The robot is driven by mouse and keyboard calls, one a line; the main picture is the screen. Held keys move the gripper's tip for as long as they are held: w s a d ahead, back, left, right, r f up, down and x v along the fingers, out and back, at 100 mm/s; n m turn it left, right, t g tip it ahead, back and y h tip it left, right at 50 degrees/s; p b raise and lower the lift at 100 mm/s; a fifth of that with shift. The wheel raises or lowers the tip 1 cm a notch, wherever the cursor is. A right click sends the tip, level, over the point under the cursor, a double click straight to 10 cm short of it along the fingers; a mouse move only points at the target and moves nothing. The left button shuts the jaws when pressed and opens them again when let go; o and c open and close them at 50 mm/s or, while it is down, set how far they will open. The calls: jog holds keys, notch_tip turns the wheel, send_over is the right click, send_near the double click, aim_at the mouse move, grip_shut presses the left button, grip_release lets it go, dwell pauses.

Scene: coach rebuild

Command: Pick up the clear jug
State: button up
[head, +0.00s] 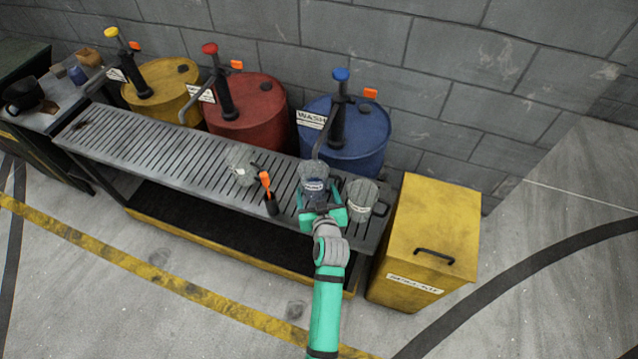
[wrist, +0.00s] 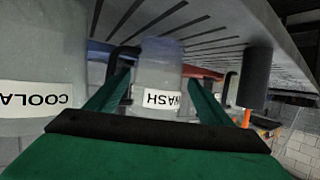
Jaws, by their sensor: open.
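A clear jug (head: 314,178) with a WASH label stands upright on the slatted bench. In the wrist view, which is upside down, this WASH jug (wrist: 160,70) shows between the two green fingers. My gripper (head: 321,206) is open at the near side of the jug, with a finger on each side; it also shows in the wrist view (wrist: 160,90). I cannot tell whether the fingers touch the jug. A second clear jug (head: 361,200), labelled COOLA... in the wrist view (wrist: 38,70), stands close on the right. A third clear vessel (head: 240,165) is further left.
A black item with an orange top (head: 269,195) stands left of my gripper on the slatted bench (head: 160,150). Yellow (head: 165,88), red (head: 250,110) and blue (head: 350,140) drums with pumps stand behind. A yellow bin (head: 425,225) is at the right end.

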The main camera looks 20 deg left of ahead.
aim_at(313, 176)
jog(key=x, duration=0.5)
jog(key=shift+f, duration=0.1)
jog(key=shift+d, duration=0.1)
jog(key=c, duration=0.9)
jog(key=shift+c, duration=0.9)
jog(key=shift+r, duration=0.25)
